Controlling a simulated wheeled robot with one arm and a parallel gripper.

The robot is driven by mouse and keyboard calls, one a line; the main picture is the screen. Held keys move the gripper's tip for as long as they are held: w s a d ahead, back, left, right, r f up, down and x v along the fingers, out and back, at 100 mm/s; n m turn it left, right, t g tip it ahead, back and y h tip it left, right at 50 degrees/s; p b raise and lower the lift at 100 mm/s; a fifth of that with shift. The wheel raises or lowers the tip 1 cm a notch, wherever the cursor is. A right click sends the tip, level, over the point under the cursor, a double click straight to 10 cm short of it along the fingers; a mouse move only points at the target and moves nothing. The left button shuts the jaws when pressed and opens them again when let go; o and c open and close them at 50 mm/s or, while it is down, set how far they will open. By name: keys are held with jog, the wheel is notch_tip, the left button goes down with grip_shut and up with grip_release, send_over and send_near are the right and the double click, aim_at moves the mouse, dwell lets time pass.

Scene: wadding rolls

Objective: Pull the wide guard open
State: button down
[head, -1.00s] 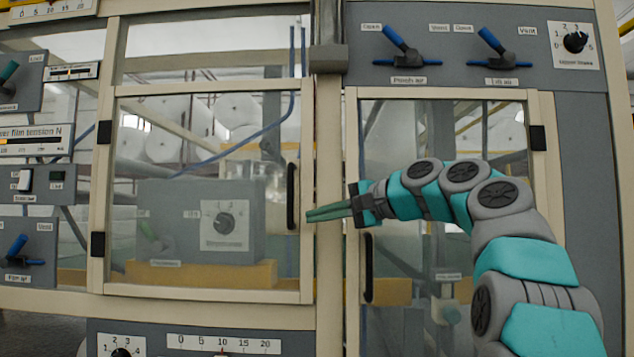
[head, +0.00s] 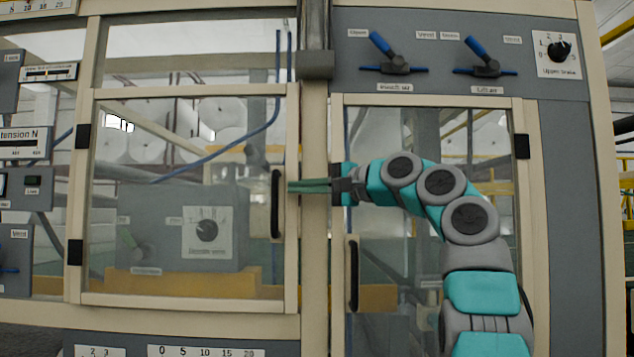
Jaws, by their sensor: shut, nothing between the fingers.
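The wide guard (head: 190,300) is a clear panel in a cream frame at the left of the head view. It looks closed, flush with the machine front. Its black upright handle (head: 276,203) is on its right edge, and its black hinges are on the left. My gripper (head: 290,186) points left with its green fingers together and nothing between them. The fingertips appear just right of the handle's upper part. I cannot tell whether they touch it or how far in front they are.
A second guard (head: 436,101) stands to the right, partly behind my arm, with its black handle (head: 353,275) on its left edge. A panel with blue levers (head: 381,43) is above it. A cream post (head: 315,260) separates the guards.

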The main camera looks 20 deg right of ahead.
aim_at(285, 177)
jog(key=shift+p+x, duration=0.35)
jog(key=shift+x, duration=1.2)
jog(key=shift+a+r, duration=0.1)
jog(key=shift+r, duration=0.05)
jog(key=shift+s+a+r+m+t+h+b, duration=0.15)
jog(key=shift+s+r+m+t+h+b, duration=0.15)
jog(key=shift+s+r+t+h+b, duration=0.15)
jog(key=shift+s+a+r+b, duration=0.2)
jog(key=shift+s+r+b, duration=0.05)
jog(key=shift+r+b, duration=0.1)
